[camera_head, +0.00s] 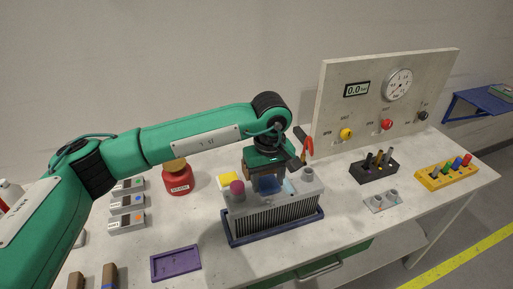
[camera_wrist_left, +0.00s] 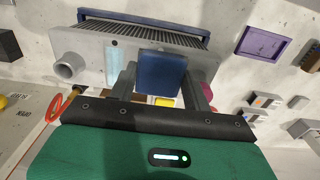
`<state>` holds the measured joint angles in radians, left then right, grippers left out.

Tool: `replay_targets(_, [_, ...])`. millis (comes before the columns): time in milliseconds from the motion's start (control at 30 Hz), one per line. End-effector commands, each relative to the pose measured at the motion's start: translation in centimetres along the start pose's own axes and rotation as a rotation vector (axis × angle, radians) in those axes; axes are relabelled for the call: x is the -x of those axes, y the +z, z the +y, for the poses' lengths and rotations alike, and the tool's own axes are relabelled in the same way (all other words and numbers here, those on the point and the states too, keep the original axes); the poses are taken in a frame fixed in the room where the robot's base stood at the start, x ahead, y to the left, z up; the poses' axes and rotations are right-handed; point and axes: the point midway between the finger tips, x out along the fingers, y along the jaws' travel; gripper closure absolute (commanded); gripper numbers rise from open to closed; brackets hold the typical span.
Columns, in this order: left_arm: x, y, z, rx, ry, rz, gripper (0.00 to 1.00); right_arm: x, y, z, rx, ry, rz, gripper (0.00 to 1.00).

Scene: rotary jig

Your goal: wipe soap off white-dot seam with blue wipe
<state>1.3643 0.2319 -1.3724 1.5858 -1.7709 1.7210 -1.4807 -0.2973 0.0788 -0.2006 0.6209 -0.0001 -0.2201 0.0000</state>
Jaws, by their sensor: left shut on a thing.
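My left gripper (camera_head: 267,180) is shut on the blue wipe (camera_wrist_left: 162,75), a dark blue block between its two fingers. In the head view the wipe (camera_head: 268,185) is low at the top of the grey finned unit (camera_head: 275,212); I cannot tell whether it touches. The unit also shows in the left wrist view (camera_wrist_left: 88,52). On its top are a magenta cap (camera_head: 237,188), a yellow piece (camera_head: 228,180), a grey port (camera_head: 307,174) and a pale blue strip (camera_head: 290,187). I cannot make out the white dot or the soap. My right gripper is not in view.
The unit stands in a dark blue tray (camera_head: 277,233). A gauge panel (camera_head: 385,95) rises behind right. A red container (camera_head: 178,180), labelled grey boxes (camera_head: 127,203), a purple tray (camera_head: 175,263), a black holder (camera_head: 374,172) and a yellow rack (camera_head: 447,175) stand around it.

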Motion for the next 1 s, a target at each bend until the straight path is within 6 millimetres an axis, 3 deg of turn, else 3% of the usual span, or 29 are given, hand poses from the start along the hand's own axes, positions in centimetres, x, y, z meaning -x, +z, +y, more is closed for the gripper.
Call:
replay_targets(400, [3.4, 0.8, 0.2, 0.008, 0.0, 0.001, 0.72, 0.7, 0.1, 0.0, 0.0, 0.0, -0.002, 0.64])
replay_targets(1000, [3.5, 0.9, 0.2, 0.008, 0.0, 0.0, 0.72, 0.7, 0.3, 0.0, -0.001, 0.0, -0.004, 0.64])
